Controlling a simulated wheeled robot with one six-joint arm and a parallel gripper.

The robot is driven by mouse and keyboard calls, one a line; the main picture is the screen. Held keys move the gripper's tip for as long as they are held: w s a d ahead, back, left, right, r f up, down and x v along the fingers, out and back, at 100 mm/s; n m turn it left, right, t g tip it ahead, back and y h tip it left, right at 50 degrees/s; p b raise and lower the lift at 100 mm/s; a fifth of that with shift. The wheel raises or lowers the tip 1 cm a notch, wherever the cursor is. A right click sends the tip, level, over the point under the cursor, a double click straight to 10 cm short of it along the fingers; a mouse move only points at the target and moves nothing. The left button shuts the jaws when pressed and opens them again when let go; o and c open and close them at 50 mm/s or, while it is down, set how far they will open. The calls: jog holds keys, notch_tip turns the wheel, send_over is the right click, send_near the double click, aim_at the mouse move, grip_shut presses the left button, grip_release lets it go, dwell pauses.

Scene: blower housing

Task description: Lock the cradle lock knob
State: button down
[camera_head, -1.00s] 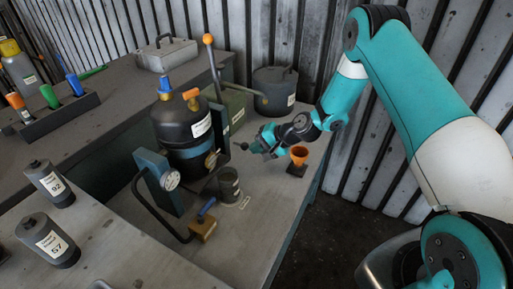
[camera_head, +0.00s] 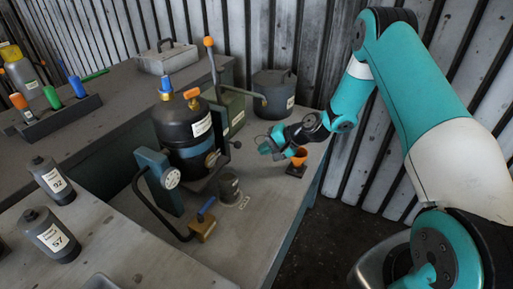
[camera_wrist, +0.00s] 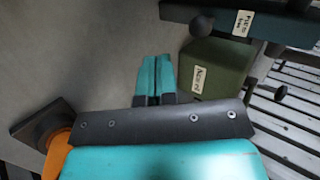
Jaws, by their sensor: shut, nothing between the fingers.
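A small black ball knob (camera_head: 237,145) sticks out at the right side of the dark vessel (camera_head: 190,130) in its blue-grey cradle (camera_head: 165,190). I take it for the cradle lock knob; its lock state cannot be told.
A green lever stand (camera_head: 230,108), a dark pot (camera_head: 273,92) and a small dark cylinder (camera_head: 229,187) stand nearby. The front bench surface (camera_head: 235,235) is mostly clear.

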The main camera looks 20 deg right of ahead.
jog(key=v, duration=0.8)
jog(key=shift+r+b, duration=0.2)
jog(key=shift+b, duration=0.1)
jog(key=shift+s, duration=0.1)
jog(key=s+a+r+n+g+p, duration=0.1)
jog(key=s+a+r+n+g, duration=0.1)
jog(key=s+a+r+n, duration=0.35)
jog(key=s+a+r+n+g+p, duration=0.1)
jog(key=s+a+r+n+g, duration=0.15)
jog(key=a+r, duration=0.6)
jog(key=s+a+r+n+h, duration=0.1)
jog(key=s+r+n, duration=0.1)
jog(key=s, duration=0.5)
jog(key=s+a+r+n+g+h+p, duration=0.1)
jog(key=s+a+r+n, duration=0.1)
jog(key=s+r, duration=0.2)
jog(key=s+a+r+n+g+h+p, duration=0.1)
jog(key=s+r+n+h, duration=0.1)
jog(key=s, duration=0.9)
jog(key=shift+a+r+n, duration=0.25)
jog(key=shift+r+n, duration=0.35)
jog(key=shift+r, duration=0.3)
jog(key=shift+w, duration=0.1)
